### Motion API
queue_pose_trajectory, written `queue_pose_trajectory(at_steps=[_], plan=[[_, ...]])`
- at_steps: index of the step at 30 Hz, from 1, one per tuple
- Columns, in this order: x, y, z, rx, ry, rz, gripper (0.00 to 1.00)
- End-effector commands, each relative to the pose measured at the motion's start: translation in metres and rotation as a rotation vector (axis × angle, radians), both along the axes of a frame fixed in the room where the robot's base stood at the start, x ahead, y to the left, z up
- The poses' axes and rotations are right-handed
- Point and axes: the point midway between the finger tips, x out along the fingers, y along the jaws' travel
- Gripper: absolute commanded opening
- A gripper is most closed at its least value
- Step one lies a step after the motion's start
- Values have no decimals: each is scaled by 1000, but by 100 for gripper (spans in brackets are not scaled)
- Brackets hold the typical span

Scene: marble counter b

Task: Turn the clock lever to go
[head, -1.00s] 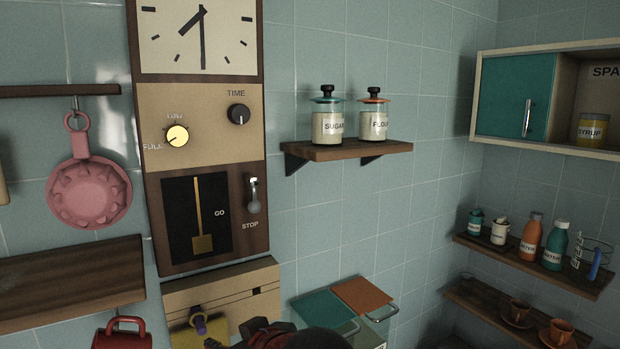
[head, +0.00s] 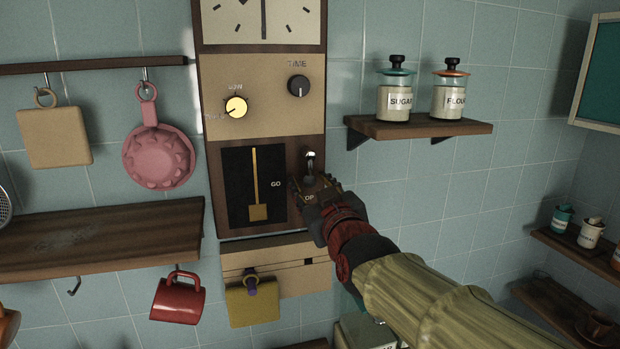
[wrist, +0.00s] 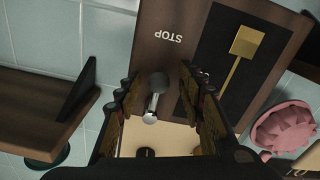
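The tall wooden clock (head: 262,128) hangs on the tiled wall, with its pendulum window, GO and STOP labels, and lever (head: 310,158). In the head view my gripper (head: 314,187) is at the lever and hides its lower part. In the wrist view, which is upside down, the clock lever (wrist: 153,100) lies between the two fingers of my gripper (wrist: 157,84). The fingers are open, with a gap on each side of the lever.
A shelf (head: 420,128) with sugar and flour jars is right of the clock. A pink pan (head: 158,155) and a wooden shelf (head: 100,245) are on the left. A red mug (head: 178,298) hangs below. A yellow cloth-like piece (head: 252,302) hangs under the clock.

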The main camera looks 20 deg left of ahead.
Motion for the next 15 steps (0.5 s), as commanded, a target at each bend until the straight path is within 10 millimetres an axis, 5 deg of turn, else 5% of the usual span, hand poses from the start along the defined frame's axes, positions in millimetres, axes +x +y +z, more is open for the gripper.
queue_pose_trajectory(at_steps=[15], plan=[[15,9,0,1,1,0,38]])
